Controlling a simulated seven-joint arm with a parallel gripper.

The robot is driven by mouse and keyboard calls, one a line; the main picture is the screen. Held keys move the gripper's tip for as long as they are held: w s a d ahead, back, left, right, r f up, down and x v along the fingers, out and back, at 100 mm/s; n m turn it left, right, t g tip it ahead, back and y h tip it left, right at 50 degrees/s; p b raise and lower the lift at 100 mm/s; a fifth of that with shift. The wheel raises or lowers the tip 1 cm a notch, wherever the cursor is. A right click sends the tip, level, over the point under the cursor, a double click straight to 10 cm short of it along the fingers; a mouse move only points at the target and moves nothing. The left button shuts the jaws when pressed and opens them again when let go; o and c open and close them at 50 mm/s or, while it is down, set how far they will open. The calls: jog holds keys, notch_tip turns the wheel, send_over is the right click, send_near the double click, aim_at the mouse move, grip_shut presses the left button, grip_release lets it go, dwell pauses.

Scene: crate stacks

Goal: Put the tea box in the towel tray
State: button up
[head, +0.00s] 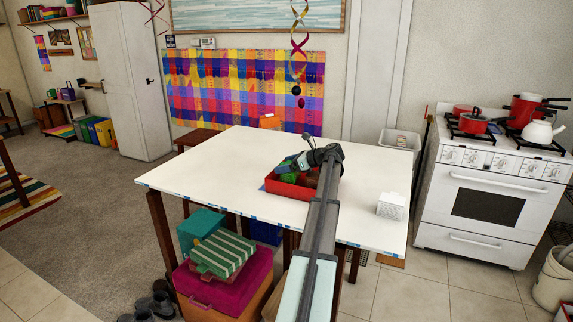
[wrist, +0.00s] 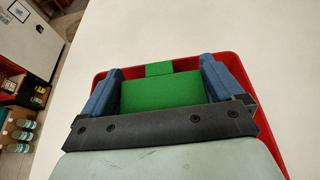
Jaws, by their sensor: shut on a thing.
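A green box (head: 289,178), which I take to be the tea box, is between the blue fingers of my gripper (head: 297,164). In the wrist view the green box (wrist: 162,90) fills the gap between the two fingers (wrist: 162,84). My gripper is shut on it. A red tray (head: 285,190) is on the white table. The red tray (wrist: 263,125) surrounds the box in the wrist view; I cannot tell whether the box touches its floor. A green-and-white striped piece (head: 223,253), perhaps a towel, lies on the stack below the table's front edge.
The white table (head: 225,165) is mostly clear. A small white box (head: 391,206) stands at its right. A stove (head: 490,190) with red pots is to the right.

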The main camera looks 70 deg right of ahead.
jog(key=o, duration=0.8)
jog(key=shift+c, duration=0.2)
jog(key=shift+r, duration=0.25)
jog(key=v, duration=1.2)
jog(key=shift+r, duration=0.4)
